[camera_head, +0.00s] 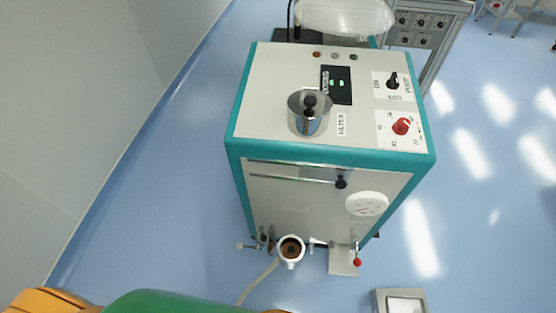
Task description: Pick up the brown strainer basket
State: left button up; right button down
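A small round brown piece (291,249), which looks like the brown strainer basket, sits inside a white cup-shaped holder (290,262) low at the front of the machine. It is small in the view, so its rim and depth are hard to make out. Neither my left nor my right gripper can be made out in the head view. Orange and green parts, which look like my own, show along the bottom left edge, apart from the basket.
The teal and white machine (290,68) fills the middle. A metal cup with a black knob (308,115) stands on its top near a FILTER label. Small valves flank the holder. A grey box (398,302) stands at the bottom right.

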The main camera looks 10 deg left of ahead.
aim_at(290, 250)
jog(key=j+z, duration=0.25)
jog(key=j, duration=0.25)
jog(key=j+z, duration=0.25)
jog(key=j, duration=0.2)
jog(key=k+j+z, duration=0.1)
jog(key=j+z, duration=0.15)
jog(key=j, duration=0.2)
jog(key=k+j+z, duration=0.1)
jog(key=j+z, duration=0.15)
jog(key=j, duration=0.25)
jog(key=k+j+z, duration=0.2)
jog(key=k+z, duration=0.2)
jog(key=k, duration=0.15)
